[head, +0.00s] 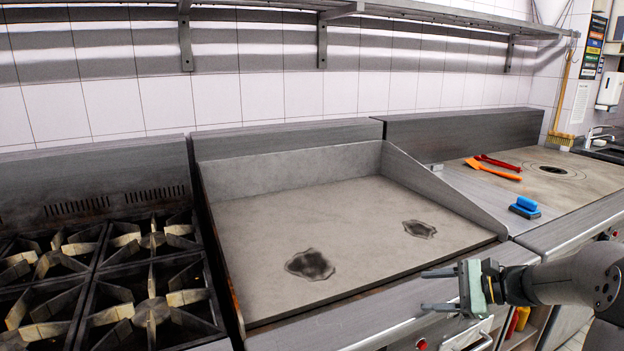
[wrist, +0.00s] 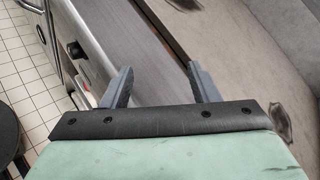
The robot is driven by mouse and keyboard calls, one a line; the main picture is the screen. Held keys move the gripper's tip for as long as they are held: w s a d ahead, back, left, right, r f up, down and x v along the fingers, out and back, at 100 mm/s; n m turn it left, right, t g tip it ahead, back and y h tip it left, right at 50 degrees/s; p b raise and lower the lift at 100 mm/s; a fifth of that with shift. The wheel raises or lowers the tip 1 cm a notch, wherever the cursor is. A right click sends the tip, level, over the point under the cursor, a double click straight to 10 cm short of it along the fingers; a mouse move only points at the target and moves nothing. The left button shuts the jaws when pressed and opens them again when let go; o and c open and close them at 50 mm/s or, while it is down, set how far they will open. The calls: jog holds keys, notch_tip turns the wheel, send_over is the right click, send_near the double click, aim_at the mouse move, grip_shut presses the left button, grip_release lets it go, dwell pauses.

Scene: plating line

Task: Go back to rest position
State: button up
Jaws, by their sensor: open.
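My gripper (head: 438,290) is at the lower right of the head view, in front of the griddle's front ledge, with its fingers pointing left. In the wrist view my gripper (wrist: 160,88) has its two grey fingers spread well apart, with nothing between them. The gripper is open and empty. My arm reaches in from the right edge of the head view.
The griddle (head: 330,215) has two dark stains. A gas stove (head: 150,290) stands at left. On the right counter lie a blue brush (head: 525,207), an orange spatula (head: 493,169) and a red tool (head: 497,161). A metal shelf (head: 270,8) runs above.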

jog(key=s+a+n+g, duration=0.1)
jog(key=a, duration=0.2)
jog(key=s+a+r+n+g+h+p, duration=0.1)
jog(key=s+a+n, duration=0.1)
jog(key=a, duration=0.1)
jog(key=s+a+n+g, duration=0.1)
jog(key=a, duration=0.3)
jog(key=shift+s+r+g+h+p, duration=0.2)
jog(key=shift+r+g+h+p, duration=0.1)
jog(key=shift+g, duration=0.1)
jog(key=s+a+n+g+h+p, duration=0.1)
jog(key=s+a+n+h+p, duration=0.2)
jog(key=s+n, duration=0.4)
jog(key=s+a+n+g+h+p, duration=0.1)
jog(key=s+n+h, duration=0.5)
jog(key=s, duration=0.9)
jog(key=shift+s+a+n+g+h+p, duration=0.15)
jog(key=shift+a+n+g+h+p, duration=0.2)
jog(key=shift+a+p, duration=0.65)
